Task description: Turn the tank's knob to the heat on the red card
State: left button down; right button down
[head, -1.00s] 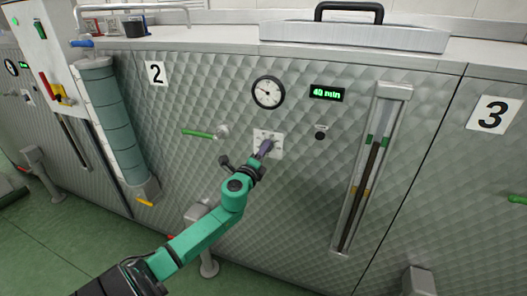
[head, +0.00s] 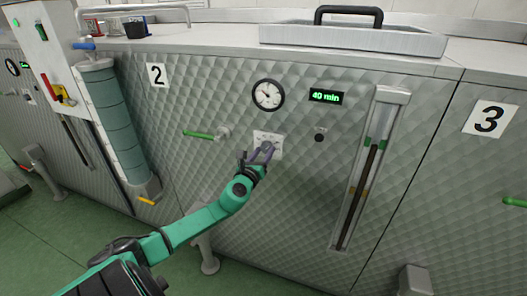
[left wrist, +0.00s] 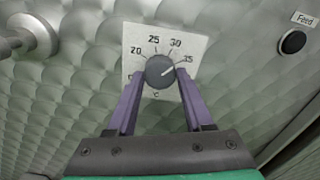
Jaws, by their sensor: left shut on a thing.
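The knob (head: 267,146) is a dark grey round dial on a white plate (head: 277,139) on the quilted metal front of tank 2. In the left wrist view, the knob (left wrist: 160,72) sits on its plate (left wrist: 193,88) with the marks 20, 25, 30 and 35. Its pale pointer line aims up and right, close to the 35. My left gripper (head: 262,155) is shut on the knob, with a purple finger on each side, as the left wrist view (left wrist: 160,90) also shows. My right gripper is not in view.
A round gauge (head: 268,95) and a "40 min" display (head: 326,96) are above the knob. A green-handled tap (head: 205,134) is to its left. A black Feed button (left wrist: 292,42) and a sight glass (head: 368,170) are to its right. A lidded hatch (head: 350,36) is on top.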

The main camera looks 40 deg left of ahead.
pick_arm(q)
jog(key=shift+m+p, duration=0.55)
jog(key=shift+m, duration=1.15)
jog(key=shift+c, duration=1.4)
grip_release()
jog(key=shift+s, duration=0.1)
jog(key=v, duration=1.4)
jog(key=shift+s, duration=0.2)
jog(key=shift+d, duration=0.1)
